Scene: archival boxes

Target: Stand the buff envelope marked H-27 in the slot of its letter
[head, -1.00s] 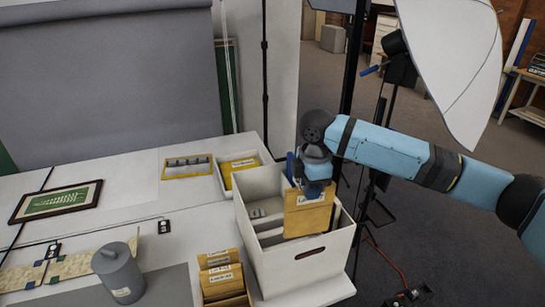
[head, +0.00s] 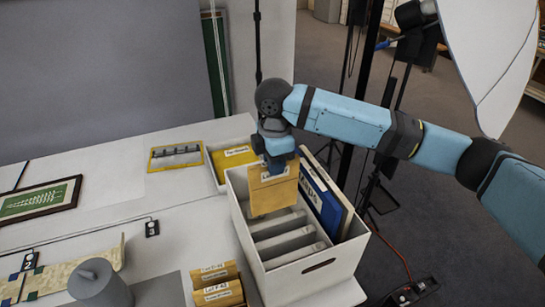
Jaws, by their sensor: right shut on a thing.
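My right gripper (head: 277,160) is shut on the top of a buff envelope (head: 272,193), which hangs upright with a white label near its upper edge. The label is too small to read surely. The envelope is over the rear left part of a white open box (head: 315,278). Its lower edge is near the grey dividers (head: 285,240) that part the box into slots; I cannot tell whether it is inside a slot. Any slot letters are not legible. My left gripper is out of view.
A blue folder and pale boards (head: 322,200) lean at the box's right side. A tray with a yellow envelope (head: 232,160) stands behind the box. Several buff envelopes (head: 217,284) stand in front left. A grey canister (head: 100,283) and a framed picture (head: 40,200) are further left.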

